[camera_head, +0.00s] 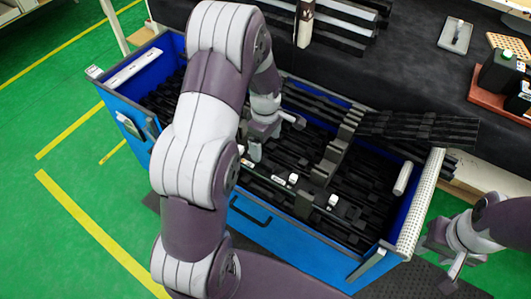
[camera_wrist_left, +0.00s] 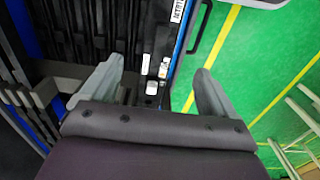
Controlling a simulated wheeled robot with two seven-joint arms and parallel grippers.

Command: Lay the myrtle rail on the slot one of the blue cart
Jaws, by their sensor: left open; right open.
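The blue cart (camera_head: 283,243) stands across the middle of the head view, filled with long black rails (camera_head: 362,186). My left gripper (camera_head: 277,137) is open and empty, over the cart's middle near a grey stepped divider (camera_head: 337,152). In the left wrist view its fingers (camera_wrist_left: 157,88) are spread above the cart's edge, with rails to the left. My right gripper (camera_head: 446,263) is open and empty outside the cart's right end. I cannot tell which rail is the myrtle one, nor which slot is slot one. My left arm hides part of the cart.
A bundle of black rails (camera_head: 418,128) juts over the cart's back right edge. A dark workbench (camera_head: 410,75) behind holds more rails, a grey tray (camera_head: 455,35) and a reddish board with black blocks. The green floor (camera_head: 60,130) at left is clear.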

